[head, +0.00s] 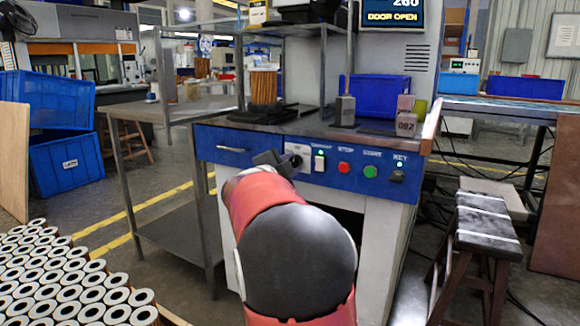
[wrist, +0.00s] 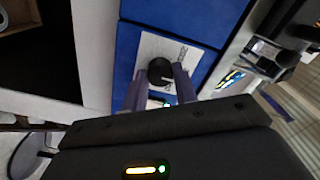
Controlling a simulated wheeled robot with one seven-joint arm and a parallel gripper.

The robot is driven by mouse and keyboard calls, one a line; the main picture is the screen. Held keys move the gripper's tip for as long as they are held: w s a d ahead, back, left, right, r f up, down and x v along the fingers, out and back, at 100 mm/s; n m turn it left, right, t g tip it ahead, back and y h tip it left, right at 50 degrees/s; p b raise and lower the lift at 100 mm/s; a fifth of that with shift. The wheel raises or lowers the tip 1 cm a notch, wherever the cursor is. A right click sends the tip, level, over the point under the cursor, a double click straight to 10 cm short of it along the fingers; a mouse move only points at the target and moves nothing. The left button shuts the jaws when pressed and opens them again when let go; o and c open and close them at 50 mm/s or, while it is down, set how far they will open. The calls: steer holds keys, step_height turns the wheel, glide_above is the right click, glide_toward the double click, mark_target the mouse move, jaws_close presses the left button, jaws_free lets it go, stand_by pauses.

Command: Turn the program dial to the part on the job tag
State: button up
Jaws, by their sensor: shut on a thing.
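The program dial (head: 297,161) is a small dark knob on a pale plate, on the blue front panel (head: 228,147) of the machine. In the wrist view the dial (wrist: 160,70) is round and black with a light mark. My gripper (head: 283,159) reaches the panel from the front. In the wrist view my gripper (wrist: 161,80) has one finger on each side of the dial and is shut on it. The fingers hide part of the plate, and its markings are too small to read. I cannot make out which item is the job tag.
A block marked 092 (head: 406,124) stands on the ledge. The display (head: 392,14) reads 260, DOOR OPEN. White-topped cartridges (head: 75,280) fill the lower left.

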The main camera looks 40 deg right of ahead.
steer(key=o, duration=1)
steer(key=shift+c, duration=0.2)
steer(key=v, duration=0.8)
steer(key=shift+w+p, duration=0.1)
steer(key=shift+p, duration=0.2)
